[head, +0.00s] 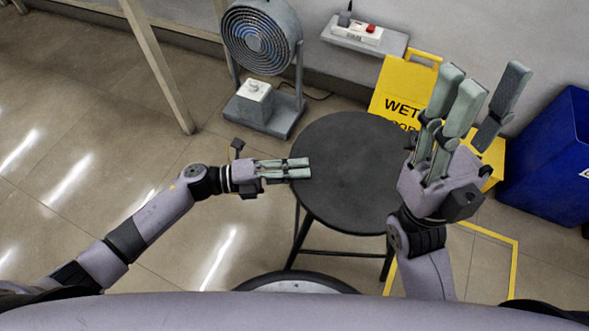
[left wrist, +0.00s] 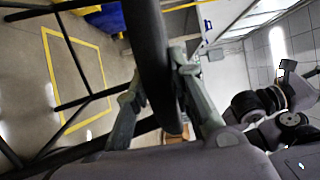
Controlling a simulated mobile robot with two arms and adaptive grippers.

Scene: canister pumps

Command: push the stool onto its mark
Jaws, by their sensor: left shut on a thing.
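The stool has a round black seat (head: 345,190) and thin black legs, and stands upright on the floor. Its mark, a yellow outline (head: 516,262), lies to the right, partly hidden by my right arm. The stool stands mostly left of it. My left gripper (head: 309,169) is shut on the left rim of the seat. In the left wrist view the seat's dark edge (left wrist: 150,60) runs between the fingers, and the yellow outline (left wrist: 55,90) lies beyond the legs. My right gripper (head: 485,98) is raised, open and empty, at the right of the seat.
A grey fan (head: 262,38) stands behind the stool by the wall. A yellow wet floor sign (head: 398,92) is behind the seat, and a blue bin (head: 552,160) is at the right. A wall shelf (head: 385,43) holds small items. The floor at left is clear.

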